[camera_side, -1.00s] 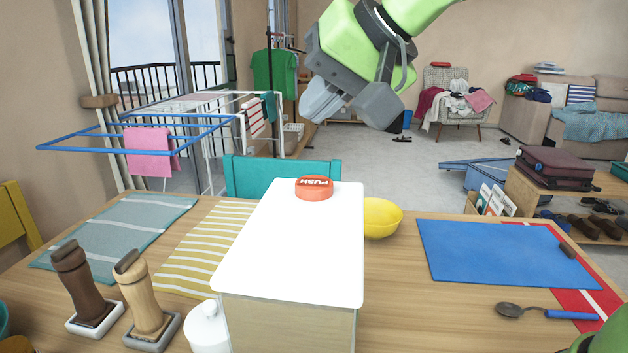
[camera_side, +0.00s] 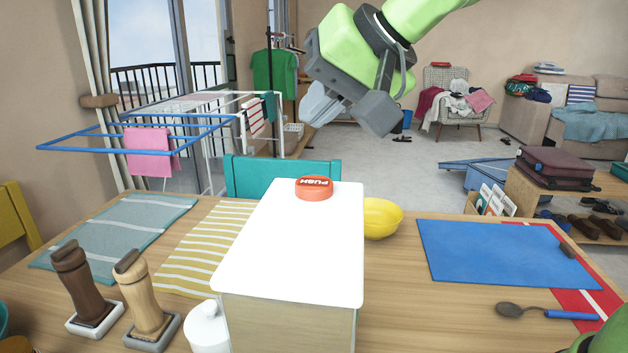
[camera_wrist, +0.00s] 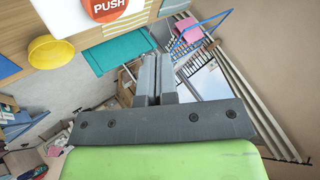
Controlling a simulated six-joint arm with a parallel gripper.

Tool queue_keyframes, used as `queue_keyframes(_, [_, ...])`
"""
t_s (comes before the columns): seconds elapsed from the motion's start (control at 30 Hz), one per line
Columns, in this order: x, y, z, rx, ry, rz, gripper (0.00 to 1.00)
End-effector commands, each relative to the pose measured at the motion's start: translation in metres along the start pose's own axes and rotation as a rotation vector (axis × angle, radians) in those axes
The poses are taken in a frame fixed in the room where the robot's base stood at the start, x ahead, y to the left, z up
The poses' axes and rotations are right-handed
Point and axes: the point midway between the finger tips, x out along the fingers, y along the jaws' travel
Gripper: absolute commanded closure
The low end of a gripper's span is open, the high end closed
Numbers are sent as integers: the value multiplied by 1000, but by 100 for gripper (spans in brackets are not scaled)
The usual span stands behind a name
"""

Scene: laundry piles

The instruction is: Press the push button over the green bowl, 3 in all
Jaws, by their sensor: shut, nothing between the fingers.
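A red push button (camera_side: 314,188) marked PUSH sits on the far end of the top of a white box (camera_side: 290,250). In the wrist view the button (camera_wrist: 108,7) is at the top edge, partly cut off. My gripper (camera_side: 318,106) is in the air above and beyond the button, well apart from it. Its fingers are together and empty in the wrist view (camera_wrist: 156,60). A yellow bowl (camera_side: 382,219) is right of the box, partly hidden by it. No green bowl shows clearly; a teal-green rim (camera_side: 3,319) is cut off at the left edge.
Two stamps (camera_side: 84,292) (camera_side: 145,305) and a white lidded jar (camera_side: 206,328) stand left of the box. A blue mat (camera_side: 490,252) and a spoon (camera_side: 545,312) lie on the right. A teal chair (camera_side: 270,178) stands behind the table.

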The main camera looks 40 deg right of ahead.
Motion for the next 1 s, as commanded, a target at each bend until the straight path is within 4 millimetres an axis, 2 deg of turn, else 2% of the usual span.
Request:
queue_keyframes(0.2, [21, 16, 16, 0, -3, 4, 100])
queue_keyframes(0.4, [31, 23, 23, 1, -2, 1, 100])
queue_keyframes(1.0, [33, 24, 24, 1, 0, 0, 100])
